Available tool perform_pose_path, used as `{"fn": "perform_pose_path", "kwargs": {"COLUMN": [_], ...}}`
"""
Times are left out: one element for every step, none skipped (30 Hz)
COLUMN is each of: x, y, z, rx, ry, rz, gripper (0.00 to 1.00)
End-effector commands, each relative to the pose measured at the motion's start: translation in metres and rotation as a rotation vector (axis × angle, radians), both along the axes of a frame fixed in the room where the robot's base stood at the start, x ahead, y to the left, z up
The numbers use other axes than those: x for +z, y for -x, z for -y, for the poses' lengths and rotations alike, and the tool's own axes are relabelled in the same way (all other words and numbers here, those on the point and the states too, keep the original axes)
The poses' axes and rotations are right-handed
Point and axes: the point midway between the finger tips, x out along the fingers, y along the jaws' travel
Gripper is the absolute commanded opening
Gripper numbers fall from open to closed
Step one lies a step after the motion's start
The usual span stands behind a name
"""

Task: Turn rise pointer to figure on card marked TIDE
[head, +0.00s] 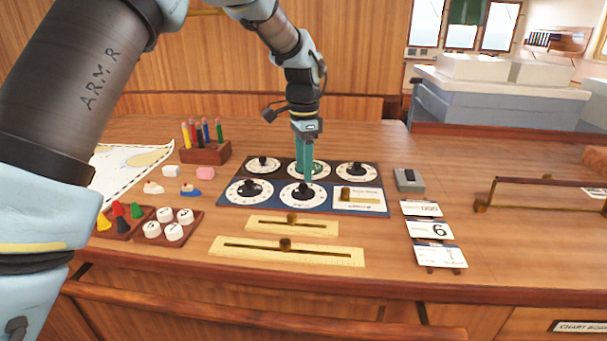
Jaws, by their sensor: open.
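A dark panel (228,199) on the desk carries several white round dials with black knobs, in two rows. My gripper (307,179) points straight down over its middle column, with teal fingers. The fingers cover much of the upper middle dial (321,171), and their tips show just above the black knob of the lower middle dial (303,203). I cannot tell whether they touch that knob. No dial lettering is legible, so I cannot tell which is the rise pointer. Three white cards stand to the right: an upper one (421,208), a middle one showing 6 (430,230), and a lower one (438,256). Their headings are too small to read.
Two brass slider rulers (255,250) lie in front of the panel. Left are trays of pegs (120,221) and white discs (168,226), a pencil block (205,153) and a chart (125,172). Right are a grey box (409,180) and a brass rail (540,180).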

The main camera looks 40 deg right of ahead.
Motion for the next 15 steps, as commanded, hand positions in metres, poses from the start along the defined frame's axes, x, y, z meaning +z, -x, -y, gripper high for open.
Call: {"fn": "perform_pose_path", "kwargs": {"x": [-0.007,-0.011,-0.016,-0.020,-0.024,-0.027,-0.029,-0.031,-0.033,-0.034,-0.035,-0.036,-0.036,-0.036,-0.036], "y": [0.000,0.000,0.000,0.000,0.000,0.000,0.000,0.000,0.000,0.000,0.000,0.000,0.000,0.000,0.000], "z": [-0.001,-0.001,-0.001,-0.001,-0.001,-0.001,-0.001,0.000,-0.001,-0.001,-0.001,0.000,0.000,0.000,0.000], "rx": [0.000,0.001,0.001,0.001,0.001,0.001,0.001,0.001,0.001,0.001,0.001,0.001,0.001,0.001,0.001], "ry": [-0.003,-0.003,-0.002,-0.002,-0.003,-0.002,-0.001,-0.001,-0.001,0.000,0.000,0.000,0.000,0.000,0.000], "rz": [-0.001,-0.001,-0.001,-0.001,-0.001,0.000,0.000,0.000,0.000,0.000,0.001,0.001,0.001,0.001,0.001], "gripper": [0.59,0.59,0.59,0.59,0.59,0.59,0.59,0.59,0.59,0.59,0.59,0.59,0.59,0.59,0.59]}}
